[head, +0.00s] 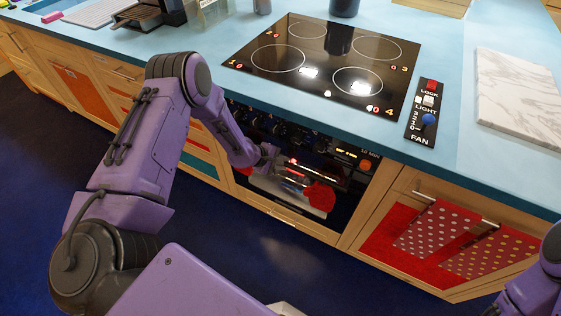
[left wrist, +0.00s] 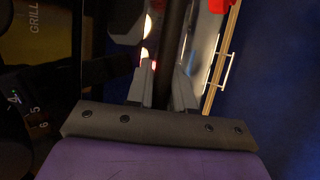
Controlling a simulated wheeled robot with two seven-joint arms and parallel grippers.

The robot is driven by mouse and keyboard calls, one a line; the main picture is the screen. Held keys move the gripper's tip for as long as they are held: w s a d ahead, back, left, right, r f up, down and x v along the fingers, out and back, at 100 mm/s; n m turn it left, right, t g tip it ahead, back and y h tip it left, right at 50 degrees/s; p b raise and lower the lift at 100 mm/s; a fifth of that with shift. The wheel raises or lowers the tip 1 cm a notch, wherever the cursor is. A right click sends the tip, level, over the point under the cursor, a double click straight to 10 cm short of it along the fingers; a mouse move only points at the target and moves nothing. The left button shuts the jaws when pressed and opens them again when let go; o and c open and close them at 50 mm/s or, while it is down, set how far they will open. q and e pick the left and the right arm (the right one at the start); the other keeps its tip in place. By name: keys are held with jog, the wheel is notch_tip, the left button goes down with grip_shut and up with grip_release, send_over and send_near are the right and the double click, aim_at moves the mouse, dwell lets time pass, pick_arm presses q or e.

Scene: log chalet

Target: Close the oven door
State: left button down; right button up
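The oven (head: 345,200) is built in under the black glass hob, with dark knobs and a lit display at its top. Its door looks close to the front of the cabinets; I cannot tell if a gap is left. A grey and red oven glove (head: 320,198) hangs at the door. My left gripper (head: 268,155) is at the upper left of the door. In the left wrist view its two fingers (left wrist: 165,85) stand close on either side of a dark bar, the oven door handle (left wrist: 176,35), which fills the space between them. My right gripper is out of view.
The blue worktop (head: 455,150) holds the hob (head: 325,60), a switch panel (head: 424,112) and a marble board (head: 520,95). A dotted red towel (head: 430,228) hangs on the cabinet right of the oven. The dark blue floor before the oven is clear.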

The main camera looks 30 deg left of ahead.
pick_arm(q)
jog(key=c, duration=1.1)
grip_release()
jog(key=shift+s+f, duration=0.15)
jog(key=shift+f, duration=0.1)
jog(key=shift+w, duration=0.2)
jog(key=shift+r, duration=0.1)
jog(key=shift+s+a+r, duration=0.1)
jog(key=shift+s+r, duration=0.05)
jog(key=shift+r, duration=0.05)
jog(key=p+v, duration=0.1)
jog(key=v, duration=0.9)
jog(key=shift+f, duration=0.1)
